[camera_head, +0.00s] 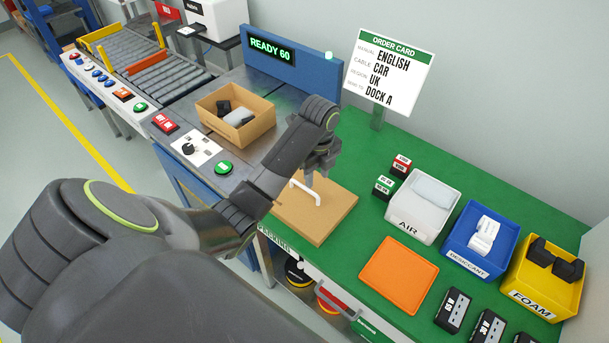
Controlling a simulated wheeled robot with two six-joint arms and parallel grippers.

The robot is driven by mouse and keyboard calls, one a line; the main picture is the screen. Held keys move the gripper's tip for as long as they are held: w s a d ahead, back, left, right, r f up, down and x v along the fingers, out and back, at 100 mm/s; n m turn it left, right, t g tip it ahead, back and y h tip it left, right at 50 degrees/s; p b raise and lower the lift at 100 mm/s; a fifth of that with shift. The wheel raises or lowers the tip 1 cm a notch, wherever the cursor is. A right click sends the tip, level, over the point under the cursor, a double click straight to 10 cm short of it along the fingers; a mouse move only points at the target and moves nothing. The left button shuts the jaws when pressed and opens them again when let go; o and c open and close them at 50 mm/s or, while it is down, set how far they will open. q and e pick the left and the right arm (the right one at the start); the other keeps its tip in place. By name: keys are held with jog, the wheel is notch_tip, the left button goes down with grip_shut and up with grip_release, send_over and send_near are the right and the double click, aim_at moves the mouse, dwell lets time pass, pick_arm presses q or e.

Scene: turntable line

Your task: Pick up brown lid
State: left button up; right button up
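The brown lid (330,222) is a flat square board with a white bar handle (305,191). It lies on the green table, just right of the metal surface. My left gripper (312,180) points down over the far side of the lid, with its fingertips close to the handle. I cannot tell whether the fingers touch the handle or how far apart they are. The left forearm hides the lid's left part. My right gripper is not in view.
An open cardboard box (237,136) with dark and grey items stands left of the arm. An orange tray (399,276) lies right of the lid. White AIR (408,226), blue DESICCANT (468,258) and yellow FOAM (532,295) bins stand further right. An order card (391,76) stands behind.

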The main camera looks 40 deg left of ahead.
pick_arm(q)
send_over(318, 197)
jog(key=f, duration=0.4)
jog(key=shift+s+a+f, duration=0.15)
jog(key=shift+a+f, duration=0.05)
jog(key=shift+d+f+p, duration=0.2)
jog(key=shift+f+p, duration=0.4)
jog(key=shift+f, duration=2.05)
jog(key=shift+c, duration=0.2)
grip_shut()
